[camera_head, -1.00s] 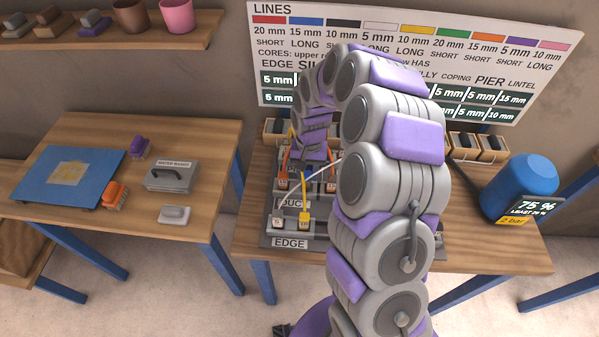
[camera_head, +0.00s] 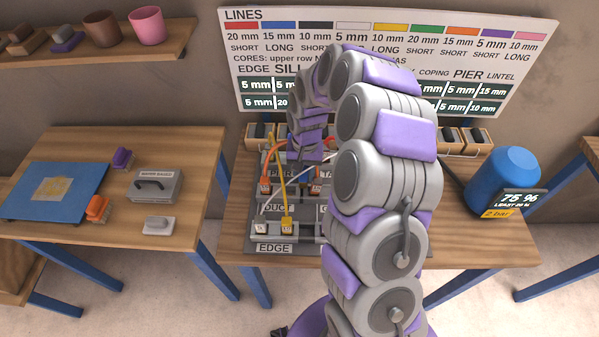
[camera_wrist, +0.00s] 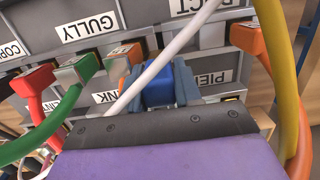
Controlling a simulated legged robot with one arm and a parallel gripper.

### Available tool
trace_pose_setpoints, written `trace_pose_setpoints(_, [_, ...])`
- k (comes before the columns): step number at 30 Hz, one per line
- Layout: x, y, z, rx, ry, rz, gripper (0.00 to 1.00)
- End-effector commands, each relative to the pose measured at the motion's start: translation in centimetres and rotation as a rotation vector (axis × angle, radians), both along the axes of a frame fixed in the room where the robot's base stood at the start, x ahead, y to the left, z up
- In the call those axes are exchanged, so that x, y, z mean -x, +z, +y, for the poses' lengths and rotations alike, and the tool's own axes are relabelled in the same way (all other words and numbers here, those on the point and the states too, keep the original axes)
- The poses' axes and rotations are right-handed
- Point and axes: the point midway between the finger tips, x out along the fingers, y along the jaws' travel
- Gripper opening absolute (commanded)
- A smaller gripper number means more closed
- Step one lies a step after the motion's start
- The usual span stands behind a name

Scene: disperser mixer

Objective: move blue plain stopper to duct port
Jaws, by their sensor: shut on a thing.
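In the wrist view my gripper (camera_wrist: 158,90) is shut on a blue block-shaped piece, the blue stopper (camera_wrist: 158,86), between its blue-grey fingers. Its lower part is hidden by the purple and dark gripper body. The fingers are close to the panel, beside the upside-down PIER label (camera_wrist: 210,79). The DUCT label (camera_wrist: 215,5) is at the top edge of the wrist view. In the head view the DUCT label (camera_head: 277,208) is on the panel's left side, below PIER. My gripper (camera_head: 306,158) is over the panel there, its fingertips too hidden to tell apart.
A white line (camera_wrist: 165,60) crosses in front of my gripper. Green (camera_wrist: 60,115), red (camera_wrist: 35,100) and yellow (camera_wrist: 288,70) lines hang close by. An orange plug (camera_wrist: 248,38) sits at upper right. A blue tank (camera_head: 503,180) stands right of the panel.

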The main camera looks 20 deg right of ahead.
Motion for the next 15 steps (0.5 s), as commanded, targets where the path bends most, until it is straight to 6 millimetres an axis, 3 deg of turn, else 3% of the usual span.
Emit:
trace_pose_setpoints(6, [0.0, 0.0, 0.9, 0.009, 0.005, 0.001, 0.03])
trace_pose_setpoints(15, [0.0, 0.0, -0.2, -0.002, 0.003, 0.000, 0.03])
